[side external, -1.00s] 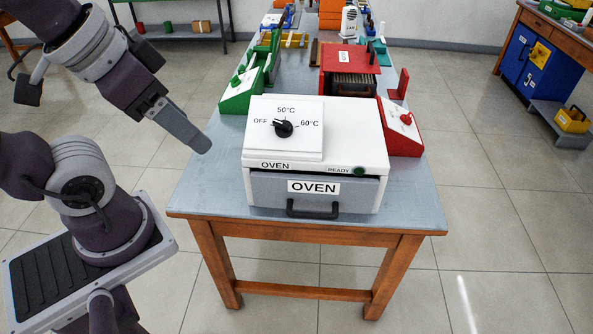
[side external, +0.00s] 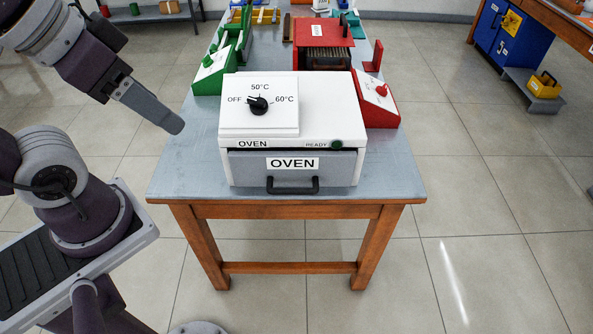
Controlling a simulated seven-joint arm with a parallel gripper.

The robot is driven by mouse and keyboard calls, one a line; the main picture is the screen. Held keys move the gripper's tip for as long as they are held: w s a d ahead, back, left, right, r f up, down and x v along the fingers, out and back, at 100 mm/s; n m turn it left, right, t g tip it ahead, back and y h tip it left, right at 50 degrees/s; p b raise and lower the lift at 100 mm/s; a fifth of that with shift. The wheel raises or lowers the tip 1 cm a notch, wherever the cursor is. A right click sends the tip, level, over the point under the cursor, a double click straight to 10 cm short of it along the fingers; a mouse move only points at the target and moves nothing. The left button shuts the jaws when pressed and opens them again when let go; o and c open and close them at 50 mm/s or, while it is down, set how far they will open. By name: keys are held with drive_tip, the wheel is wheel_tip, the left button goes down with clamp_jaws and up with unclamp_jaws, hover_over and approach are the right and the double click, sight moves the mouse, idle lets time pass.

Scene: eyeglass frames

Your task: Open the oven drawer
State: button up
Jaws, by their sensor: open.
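The white oven (side external: 325,105) stands at the front end of the grey-topped table, with a black dial on top. Its grey drawer (side external: 245,170), labelled OVEN, looks shut in the oven's front. A black bar handle (side external: 293,187) sticks out at the lower middle of the drawer, near the table's front edge. My gripper (side external: 176,125) is to the left of the oven, in the air, apart from the drawer and handle. Its fingers are seen from the side, so the gap between them is hidden. Nothing shows in it.
A green device (side external: 212,72) stands behind left of the oven, and a red device (side external: 379,100) stands close at its right. A red box (side external: 323,35) is behind it. The tabletop (side external: 180,175) left of the oven is bare, and the floor in front is clear.

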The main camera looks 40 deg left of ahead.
drive_tip(key=shift+c, duration=1.1)
drive_tip(key=w, duration=0.1)
drive_tip(key=w+g, duration=0.1)
drive_tip(key=w+m, duration=0.1)
drive_tip(key=shift+w+d+r, duration=0.1)
drive_tip(key=shift+w+r, duration=0.2)
drive_tip(key=shift+w, duration=0.1)
drive_tip(key=c, duration=0.3)
drive_tip(key=m+g+y, duration=0.2)
drive_tip(key=m+g, duration=0.3)
hover_over(296, 189)
drive_tip(key=s, duration=0.3)
wheel_tip(296, 189, down, 10)
drive_tip(key=w+f+m+y, duration=0.1)
drive_tip(key=f, duration=0.6)
drive_tip(key=w+f+g, duration=0.1)
drive_tip(key=f, duration=0.6)
drive_tip(key=w+d+f+m+y, duration=0.1)
drive_tip(key=f, duration=0.7)
drive_tip(key=shift+w+m+y, duration=0.1)
drive_tip(key=shift+m+y, duration=0.2)
clamp_jaws()
